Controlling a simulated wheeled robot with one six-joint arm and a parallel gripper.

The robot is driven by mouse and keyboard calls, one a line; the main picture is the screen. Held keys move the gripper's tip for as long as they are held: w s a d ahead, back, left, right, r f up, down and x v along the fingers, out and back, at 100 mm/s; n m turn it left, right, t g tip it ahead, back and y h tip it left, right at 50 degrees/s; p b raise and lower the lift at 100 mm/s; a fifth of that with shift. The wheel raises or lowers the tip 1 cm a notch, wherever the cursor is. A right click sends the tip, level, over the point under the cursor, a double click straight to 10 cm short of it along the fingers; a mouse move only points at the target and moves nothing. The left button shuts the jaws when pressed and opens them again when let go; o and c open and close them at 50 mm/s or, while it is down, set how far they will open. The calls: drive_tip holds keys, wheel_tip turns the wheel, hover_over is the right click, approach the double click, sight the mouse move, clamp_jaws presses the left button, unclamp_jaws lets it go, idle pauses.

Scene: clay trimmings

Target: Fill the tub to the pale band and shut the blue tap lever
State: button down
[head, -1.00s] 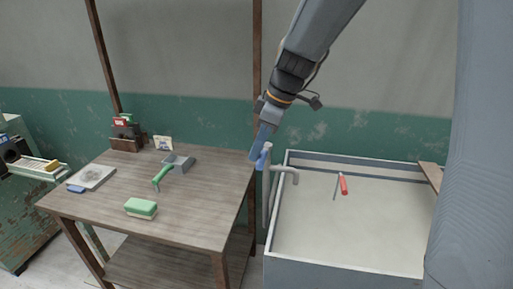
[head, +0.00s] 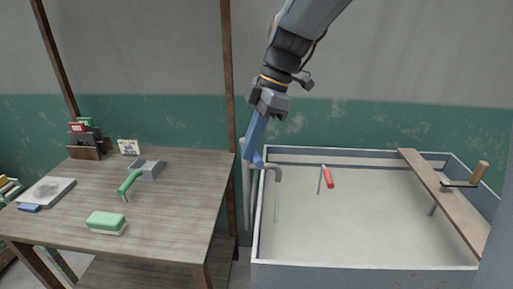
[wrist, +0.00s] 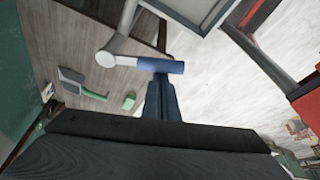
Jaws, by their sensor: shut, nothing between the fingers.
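The large grey tub (head: 350,277) stands at the right. Its inside is a flat pale grey; I cannot tell a liquid surface from the floor. A thin pale band (head: 330,160) runs along its inner back wall. The grey tap pipe (head: 247,205) rises at its left edge, with the spout (head: 271,169) over the tub. A thin pale streak hangs below the spout, perhaps water. The blue tap lever (head: 258,163) also shows lying crosswise in the wrist view (wrist: 160,66). My gripper (head: 251,160) is shut and empty, its tips at the lever, seemingly touching it.
A wooden table (head: 165,235) at left holds a green sponge (head: 106,222), a green-handled scoop (head: 130,182) and a slab (head: 47,190). A red-handled tool (head: 328,178) is in the tub. A plank (head: 440,197) lies across its right side. A wooden post (head: 228,75) stands behind.

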drive_tip(key=shift+d, duration=0.1)
drive_tip(key=s+a+r, duration=0.1)
drive_tip(key=a, duration=0.3)
drive_tip(key=b+v, duration=0.2)
drive_tip(key=v, duration=0.8)
drive_tip(key=s+d+f+m+t+h, duration=0.1)
drive_tip(key=d+f+m, duration=0.5)
drive_tip(key=f, duration=0.2)
drive_tip(key=s+d+f+m+t+h, duration=0.1)
drive_tip(key=d+f+m+h, duration=0.1)
drive_tip(key=d+f+m, duration=0.55)
drive_tip(key=s+d+f+m+h, duration=0.1)
drive_tip(key=s+d+f+m, duration=0.3)
drive_tip(key=s+f, duration=0.5)
drive_tip(key=shift+f+m, duration=1.1)
drive_tip(key=shift+m, duration=0.25)
drive_tip(key=shift+s, duration=0.1)
idle(2.6)
